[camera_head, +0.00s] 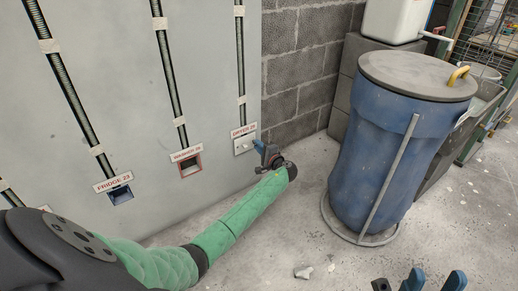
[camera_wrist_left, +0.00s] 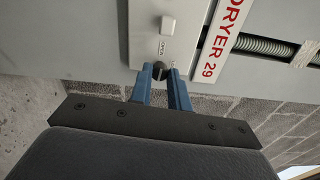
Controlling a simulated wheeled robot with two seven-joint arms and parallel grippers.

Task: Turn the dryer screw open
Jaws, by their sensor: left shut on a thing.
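The dryer box, a small white plate (camera_head: 243,146), sits on the grey wall panel under the DRYER sign. In the left wrist view it shows as a pale plate (camera_wrist_left: 171,38) with a raised square button and small OPEN lettering. The dryer screw (camera_wrist_left: 159,70) is a small dark round knob at the plate's lower end. My left gripper (camera_head: 264,150) is at the box, and its blue fingertips (camera_wrist_left: 162,72) are closed around the screw. In the head view the screw is hidden. My right gripper (camera_head: 434,280) shows at the bottom edge, its blue fingers apart with nothing between them.
The WASHER box (camera_head: 190,168) and FRIDGE box (camera_head: 121,195) are further left on the panel, below dark conduits. A blue barrel (camera_head: 385,150) with a grey lid stands right of my left gripper. The floor between them is mostly clear, with small debris (camera_head: 304,272).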

